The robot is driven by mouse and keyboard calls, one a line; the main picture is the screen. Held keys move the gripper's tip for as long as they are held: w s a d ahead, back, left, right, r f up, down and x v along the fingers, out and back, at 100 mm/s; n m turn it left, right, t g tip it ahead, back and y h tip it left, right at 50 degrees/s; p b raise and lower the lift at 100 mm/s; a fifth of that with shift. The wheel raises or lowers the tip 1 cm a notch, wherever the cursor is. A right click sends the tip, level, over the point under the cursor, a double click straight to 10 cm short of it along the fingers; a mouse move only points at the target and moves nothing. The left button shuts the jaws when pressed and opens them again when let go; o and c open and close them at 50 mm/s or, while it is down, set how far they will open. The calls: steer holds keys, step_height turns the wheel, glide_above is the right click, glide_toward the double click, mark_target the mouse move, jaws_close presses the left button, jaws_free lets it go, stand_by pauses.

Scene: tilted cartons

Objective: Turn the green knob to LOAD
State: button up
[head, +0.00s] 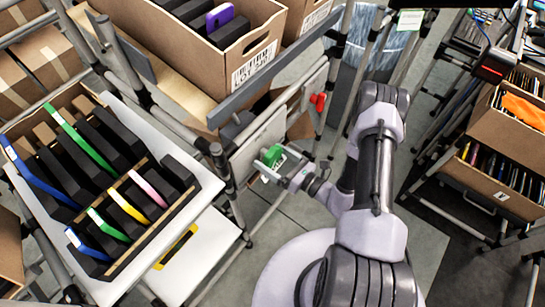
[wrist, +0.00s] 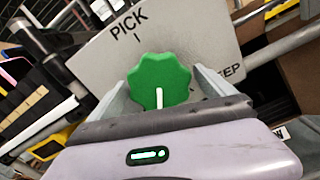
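The green knob (wrist: 160,78) is a scalloped dial on a grey plate (wrist: 205,35); it also shows in the head view (head: 271,156). A white pointer line on it points down in the wrist view, toward my gripper's palm. The label PICK is at the plate's upper left; a label ending in EEP is at the right, partly hidden. No LOAD label can be read; my gripper covers the plate's lower part. My gripper (wrist: 160,92) has one finger on each side of the knob, close against its edges, and appears shut on it. It also shows in the head view (head: 284,172).
Left of the plate, a white shelf (head: 207,207) carries a tray of black, green, blue, yellow and pink slabs. A cardboard carton (head: 235,68) stands tilted above. Metal frame posts (head: 223,170) are close beside my gripper. Cartons of files (head: 510,140) stand at right; grey floor lies between.

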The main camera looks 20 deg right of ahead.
steer(key=shift+s, duration=0.1)
stand_by(0.3)
steer(key=p+v, duration=0.3)
steer(key=v, duration=1.4)
steer(key=shift+d, duration=0.1)
steer(key=w+a+r+n+g+y+b, duration=0.1)
steer(key=a+r+n+g, duration=0.2)
steer(key=r+n+g, duration=0.4)
steer(key=w+a+r+n+g+y, duration=0.1)
steer(key=a+r+n+g, duration=0.2)
steer(key=r+n+g, duration=0.35)
steer(key=s+a+r+n+t+h, duration=0.1)
steer(key=s+a+r+n+h, duration=0.1)
steer(key=r, duration=0.4)
steer(key=s+a+r+n+t+h+b, duration=0.1)
steer(key=s+a+r+n+t+h, duration=0.1)
steer(key=r+n+h, duration=0.3)
steer(key=s+a+r+n+t+h, duration=0.1)
steer(key=s+a+r+n+h, duration=0.2)
steer(key=r+n, duration=0.4)
step_height(320, 180, up, 2)
steer(key=shift+a+r+t+h, duration=0.25)
steer(key=shift+a+t+h, duration=0.1)
steer(key=shift+a, duration=0.1)
